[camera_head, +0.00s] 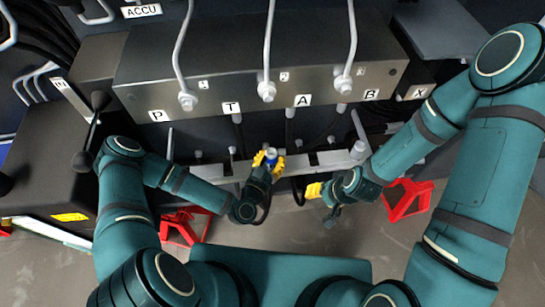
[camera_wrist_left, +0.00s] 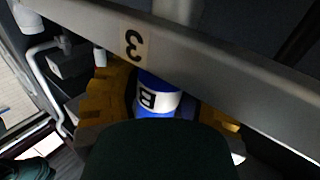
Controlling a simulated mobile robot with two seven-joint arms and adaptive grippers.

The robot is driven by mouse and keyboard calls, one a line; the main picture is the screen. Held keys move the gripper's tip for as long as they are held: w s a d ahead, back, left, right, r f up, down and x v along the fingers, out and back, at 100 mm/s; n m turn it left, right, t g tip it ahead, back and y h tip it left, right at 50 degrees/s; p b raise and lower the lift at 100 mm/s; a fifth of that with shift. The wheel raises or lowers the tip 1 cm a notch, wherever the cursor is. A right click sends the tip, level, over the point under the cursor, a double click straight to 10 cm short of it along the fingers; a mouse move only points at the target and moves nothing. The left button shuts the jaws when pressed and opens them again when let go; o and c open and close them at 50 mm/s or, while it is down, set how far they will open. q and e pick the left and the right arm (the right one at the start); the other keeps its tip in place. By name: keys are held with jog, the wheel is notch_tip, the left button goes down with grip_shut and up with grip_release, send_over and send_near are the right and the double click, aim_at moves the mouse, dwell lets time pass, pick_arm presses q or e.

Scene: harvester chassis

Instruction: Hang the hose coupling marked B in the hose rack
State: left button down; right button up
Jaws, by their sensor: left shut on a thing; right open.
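The hose coupling marked B is blue with a white band and a black letter, seen in the left wrist view (camera_wrist_left: 158,95) and small in the head view (camera_head: 272,155). My left gripper (camera_head: 266,160) has yellow fingers shut around the coupling. It holds the coupling close against the grey rack rail (camera_head: 322,158). In the left wrist view the rail (camera_wrist_left: 215,75) carries a label 3, directly above the coupling. Whether the coupling sits in a rack slot cannot be told. My right gripper (camera_head: 314,190) is open and empty, below the rail, right of the left gripper.
A metal manifold block (camera_head: 250,75) with labels P, T, A and B stands behind the rail, with hoses below it. Red brackets (camera_head: 405,199) and (camera_head: 186,226) stand low on either side. A black box (camera_head: 45,150) is at left.

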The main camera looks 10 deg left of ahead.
pick_arm(q)
jog(key=shift+f, duration=0.35)
jog(key=shift+c, duration=2.2)
grip_release()
jog(key=shift+s, duration=0.1)
jog(key=shift+v, duration=3.95)
